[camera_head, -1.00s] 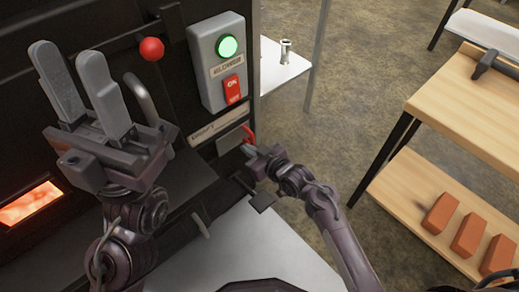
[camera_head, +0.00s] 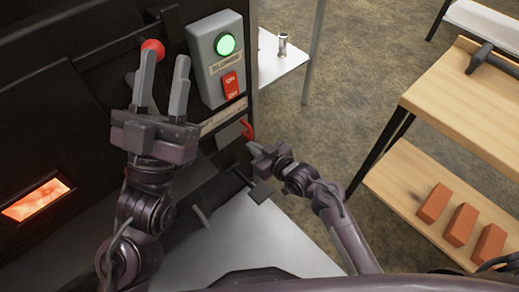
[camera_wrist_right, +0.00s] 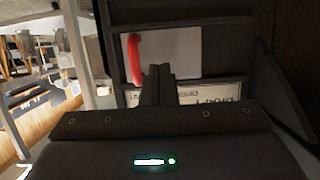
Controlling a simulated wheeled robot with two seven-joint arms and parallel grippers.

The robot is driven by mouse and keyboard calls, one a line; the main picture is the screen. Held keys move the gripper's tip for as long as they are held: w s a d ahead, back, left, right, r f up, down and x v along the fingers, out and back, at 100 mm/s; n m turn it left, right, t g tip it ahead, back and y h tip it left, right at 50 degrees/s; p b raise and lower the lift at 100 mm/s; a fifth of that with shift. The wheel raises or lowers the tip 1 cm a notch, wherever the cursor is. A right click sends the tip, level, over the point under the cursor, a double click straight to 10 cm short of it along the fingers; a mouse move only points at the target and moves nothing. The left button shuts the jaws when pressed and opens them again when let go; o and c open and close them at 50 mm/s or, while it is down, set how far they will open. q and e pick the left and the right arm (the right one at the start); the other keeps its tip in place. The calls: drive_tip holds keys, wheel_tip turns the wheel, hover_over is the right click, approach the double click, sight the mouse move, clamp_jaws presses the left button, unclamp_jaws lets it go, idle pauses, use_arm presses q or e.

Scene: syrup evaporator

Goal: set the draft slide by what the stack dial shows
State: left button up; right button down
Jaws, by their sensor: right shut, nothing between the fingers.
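The draft slide is a pale grey plate (camera_head: 229,135) with a red handle (camera_head: 247,130) at its right end, low on the black evaporator front. A label strip (camera_head: 222,118) runs along it. In the right wrist view the plate (camera_wrist_right: 175,52) and red handle (camera_wrist_right: 134,58) lie just beyond my right gripper (camera_wrist_right: 158,70). My right gripper (camera_head: 256,149) is shut and empty, close to the handle; contact cannot be told. My left gripper (camera_head: 166,56) is open and empty, raised in front of the evaporator near a red ball knob (camera_head: 153,48). The stack dial is not in view.
A grey blower switch box (camera_head: 219,58) with a lit green lamp and red switch is above the slide. A glowing opening (camera_head: 36,199) is at lower left. A small white shelf (camera_head: 275,62) and a wooden bench (camera_head: 480,95) with bricks (camera_head: 461,224) below stand to the right.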

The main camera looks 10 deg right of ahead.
use_arm(q)
drive_tip(key=w+d+f+g+y+p, duration=0.1)
drive_tip(key=w+f+g, duration=0.1)
drive_tip(key=f, duration=0.5)
drive_tip(key=w+d+f+g+y+p, duration=0.1)
drive_tip(key=w+f+g+y, duration=0.1)
drive_tip(key=f+g, duration=0.3)
drive_tip(key=shift+d+f, duration=0.25)
drive_tip(key=shift+f, duration=0.6)
use_arm(e)
drive_tip(key=shift+v, duration=1.05)
use_arm(q)
drive_tip(key=shift+w, duration=0.1)
use_arm(e)
drive_tip(key=shift+f, duration=0.1)
